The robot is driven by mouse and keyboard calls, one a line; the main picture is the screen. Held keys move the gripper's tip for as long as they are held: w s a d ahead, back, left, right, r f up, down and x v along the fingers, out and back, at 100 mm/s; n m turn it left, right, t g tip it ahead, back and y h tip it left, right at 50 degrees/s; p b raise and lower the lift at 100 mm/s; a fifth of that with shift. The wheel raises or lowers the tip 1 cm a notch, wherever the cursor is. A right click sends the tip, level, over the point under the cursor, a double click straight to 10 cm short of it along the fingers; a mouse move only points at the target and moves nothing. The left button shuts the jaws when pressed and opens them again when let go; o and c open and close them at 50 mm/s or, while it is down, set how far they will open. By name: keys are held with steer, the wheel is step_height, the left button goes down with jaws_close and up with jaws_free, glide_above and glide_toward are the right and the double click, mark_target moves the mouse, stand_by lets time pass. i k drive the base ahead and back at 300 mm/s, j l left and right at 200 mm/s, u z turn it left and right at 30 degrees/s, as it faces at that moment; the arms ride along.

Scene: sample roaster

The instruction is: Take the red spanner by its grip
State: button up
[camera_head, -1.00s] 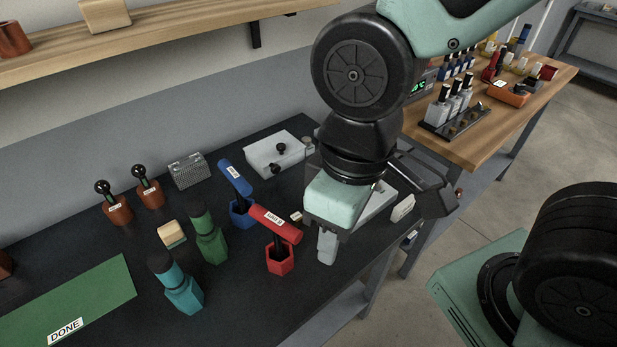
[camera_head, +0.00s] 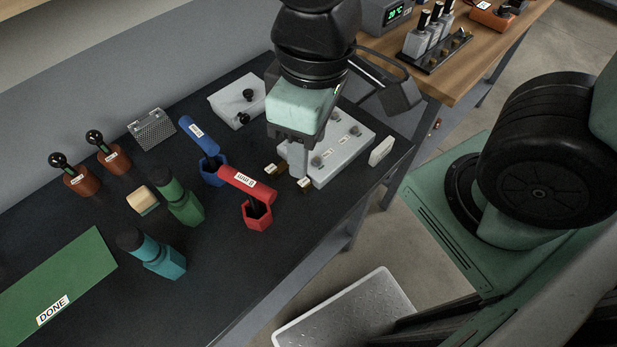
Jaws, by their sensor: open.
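The red spanner (camera_head: 247,184) has a thick red bar grip with a white label, on a dark shaft standing in a red hexagonal holder (camera_head: 257,216) on the dark bench. The grip lies roughly level, its right end nearest my gripper. My gripper (camera_head: 297,165) points down just right of and behind the spanner, open and apart from the grip. One grey finger shows clearly; the other is mostly hidden. A similar blue spanner (camera_head: 198,134) stands in a blue holder (camera_head: 214,170) behind and left.
Green (camera_head: 180,201) and teal (camera_head: 150,253) bottle-like items stand left of the spanner. A grey box with knobs (camera_head: 343,150) lies behind and right of my gripper. A green DONE mat (camera_head: 60,280) is at far left. The bench's front strip is clear.

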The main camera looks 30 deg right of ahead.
mark_target(253, 190)
steer(key=k+l+u, duration=0.1)
steer(key=l+u, duration=0.25)
steer(key=k+l+u, duration=0.15)
steer(key=l+u, duration=0.25)
steer(key=k+l+u, duration=0.15)
steer(key=u, duration=0.2)
